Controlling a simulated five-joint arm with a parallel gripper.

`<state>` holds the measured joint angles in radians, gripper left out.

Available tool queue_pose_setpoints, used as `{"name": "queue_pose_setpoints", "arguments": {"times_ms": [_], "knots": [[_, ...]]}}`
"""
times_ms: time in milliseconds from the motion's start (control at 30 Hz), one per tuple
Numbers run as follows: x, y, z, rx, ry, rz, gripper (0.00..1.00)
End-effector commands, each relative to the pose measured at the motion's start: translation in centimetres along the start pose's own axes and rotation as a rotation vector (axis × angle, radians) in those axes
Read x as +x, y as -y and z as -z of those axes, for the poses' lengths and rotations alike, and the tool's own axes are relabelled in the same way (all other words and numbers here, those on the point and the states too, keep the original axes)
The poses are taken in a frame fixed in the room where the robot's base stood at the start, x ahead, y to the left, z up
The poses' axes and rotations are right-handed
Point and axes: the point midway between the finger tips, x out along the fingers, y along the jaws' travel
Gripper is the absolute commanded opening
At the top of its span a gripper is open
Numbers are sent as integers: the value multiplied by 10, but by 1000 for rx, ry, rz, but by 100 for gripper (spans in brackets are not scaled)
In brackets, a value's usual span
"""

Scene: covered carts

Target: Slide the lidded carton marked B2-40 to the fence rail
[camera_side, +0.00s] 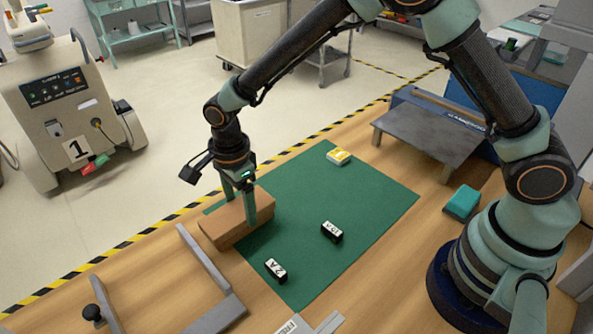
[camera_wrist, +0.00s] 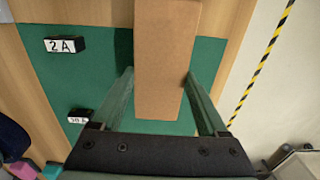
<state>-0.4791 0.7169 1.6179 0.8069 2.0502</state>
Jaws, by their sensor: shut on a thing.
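A plain brown carton (camera_side: 222,230) lies lengthwise across the left edge of the green mat (camera_side: 300,215), partly on bare wood. No B2-40 marking or lid seam can be read on it. My gripper (camera_side: 240,208) points down with its two fingers on either side of the carton, shut on it. In the wrist view the carton (camera_wrist: 166,55) sits between the fingers (camera_wrist: 160,78) and extends forward past their tips. A grey rail (camera_side: 203,262) stands on the wood just left of and in front of the carton, with a visible gap between them.
Two black labelled blocks, one marked 2A (camera_side: 276,270) and one (camera_side: 332,231) nearer the middle, lie on the mat. A yellow-white block (camera_side: 338,156) lies near its back corner. A black-knobbed fixture (camera_side: 92,312) stands front left. Yellow-black tape (camera_side: 180,213) lines the table's edge.

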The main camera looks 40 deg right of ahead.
Motion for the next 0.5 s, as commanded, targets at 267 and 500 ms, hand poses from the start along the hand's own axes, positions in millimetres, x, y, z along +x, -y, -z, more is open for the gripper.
{"name": "queue_pose_setpoints", "arguments": {"times_ms": [267,500], "knots": [[0,0,-10,-1,0,0,25],[0,0,-19,-1,0,0,25]]}}
